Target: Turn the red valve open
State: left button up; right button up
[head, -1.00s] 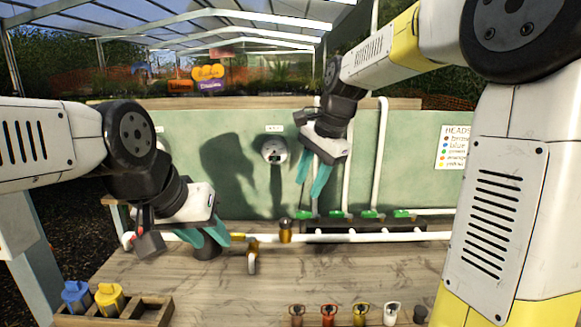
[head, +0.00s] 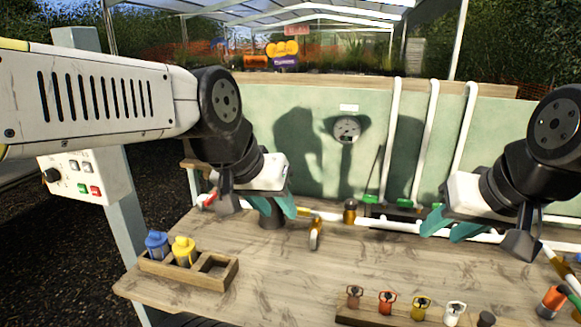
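A small red handle (head: 208,199), which looks like the red valve's, shows at the left end of the white pipe, partly hidden behind my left gripper's grey bracket. My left gripper (head: 276,211) is to the right of it, pointing down with its teal fingers apart. A dark round post (head: 271,223) stands below and between those fingers; I cannot tell whether they touch it. My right gripper (head: 448,229) is over the right part of the bench, fingers apart and empty, away from the red handle.
A wooden tray (head: 190,275) holds a blue and a yellow piece at the front left. Coloured fittings stand in a rack (head: 375,318) at the front.

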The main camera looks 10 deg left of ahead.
aim_at(212, 196)
jog(key=u, duration=1.2)
jog(key=i+j, duration=0.15)
jog(key=j, duration=0.15)
jog(key=i+j, duration=0.15)
jog(key=j, duration=0.15)
jog(key=i+j+z, duration=0.1)
jog(key=j, duration=0.2)
